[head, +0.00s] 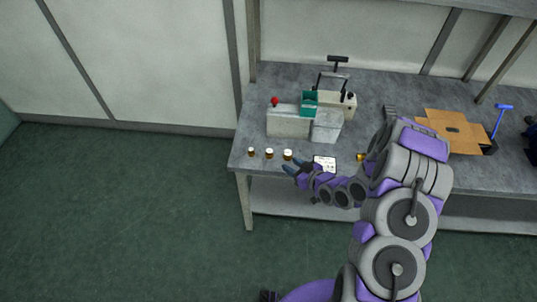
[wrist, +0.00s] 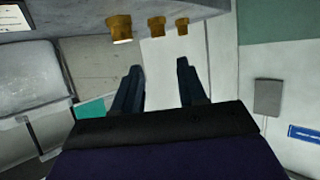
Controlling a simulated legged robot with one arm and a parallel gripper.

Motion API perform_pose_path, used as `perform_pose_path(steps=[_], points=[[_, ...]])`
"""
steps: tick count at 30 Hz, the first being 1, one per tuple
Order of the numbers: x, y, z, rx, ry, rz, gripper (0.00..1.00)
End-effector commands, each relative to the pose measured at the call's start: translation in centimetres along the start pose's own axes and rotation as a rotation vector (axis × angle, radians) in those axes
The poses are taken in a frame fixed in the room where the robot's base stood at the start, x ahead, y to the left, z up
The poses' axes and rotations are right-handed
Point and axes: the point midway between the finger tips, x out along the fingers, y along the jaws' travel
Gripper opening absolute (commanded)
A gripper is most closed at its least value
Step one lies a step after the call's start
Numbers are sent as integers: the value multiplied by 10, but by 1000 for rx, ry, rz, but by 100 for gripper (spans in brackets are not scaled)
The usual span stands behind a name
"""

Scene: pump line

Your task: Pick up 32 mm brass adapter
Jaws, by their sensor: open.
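Three small brass adapters with pale tops stand in a row near the front left edge of the bench: a left one (head: 251,152), a middle one (head: 269,153) and a right one (head: 287,155). I cannot read which is 32 mm. In the wrist view they show at the top as a larger-looking one (wrist: 119,29), a middle one (wrist: 157,26) and a smaller-looking one (wrist: 183,27). My gripper (head: 290,166) is open and empty, close to the right adapter. Its fingers (wrist: 159,68) are apart from all three adapters in the wrist view.
A printed white card (head: 324,163) lies right of the adapters. Behind stand grey blocks (head: 289,122) with a red knob and a teal part (head: 309,103). An open cardboard box (head: 452,128) lies farther right.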

Motion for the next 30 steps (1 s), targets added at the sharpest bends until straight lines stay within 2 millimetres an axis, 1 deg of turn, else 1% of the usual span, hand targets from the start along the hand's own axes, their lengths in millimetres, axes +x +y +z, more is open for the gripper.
perform_pose_path(steps=[1,9,15,18,23,26,30], points=[[9,-2,1,-1,0,-4,42],[52,-2,2,0,0,-2,42],[78,-1,1,-2,-1,-1,42],[85,-1,1,0,-1,0,42],[91,-1,1,1,-1,0,42],[101,-1,2,-1,0,-2,42],[120,0,3,-2,0,0,42]])
